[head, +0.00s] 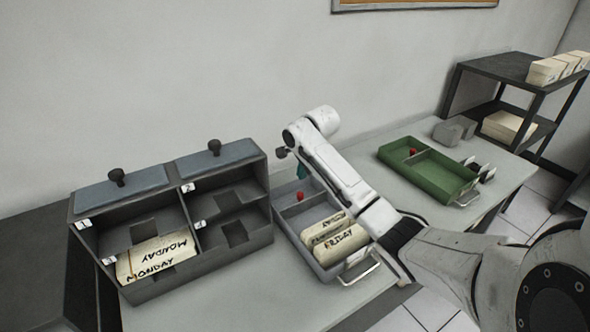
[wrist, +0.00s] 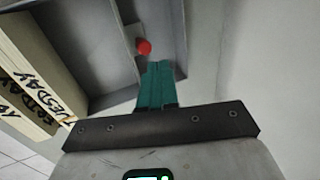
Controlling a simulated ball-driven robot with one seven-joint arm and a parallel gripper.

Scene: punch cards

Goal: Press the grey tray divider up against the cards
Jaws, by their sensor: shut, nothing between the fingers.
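The grey tray (head: 281,222) stands on the table, with cream cards (head: 338,240) marked FRIDAY in its front part. Cards (wrist: 28,75) also show at the left of the wrist view, one marked TUESDAY. The grey divider (wrist: 122,30) crosses the tray and carries a red knob (head: 300,196). A bare stretch of tray floor lies between divider and cards. My gripper (head: 301,171) is shut and empty, over the back end of the tray. Its teal fingertips (wrist: 156,64) appear just beside the red knob, on the side away from the cards; contact cannot be told.
A dark sorting rack (head: 187,291) with MONDAY cards (head: 155,256) stands close left of the tray. A green tray (head: 425,180) with its own red knob lies to the right. A shelf (head: 497,68) stands at the far right. Table between the trays is partly hidden by my arm.

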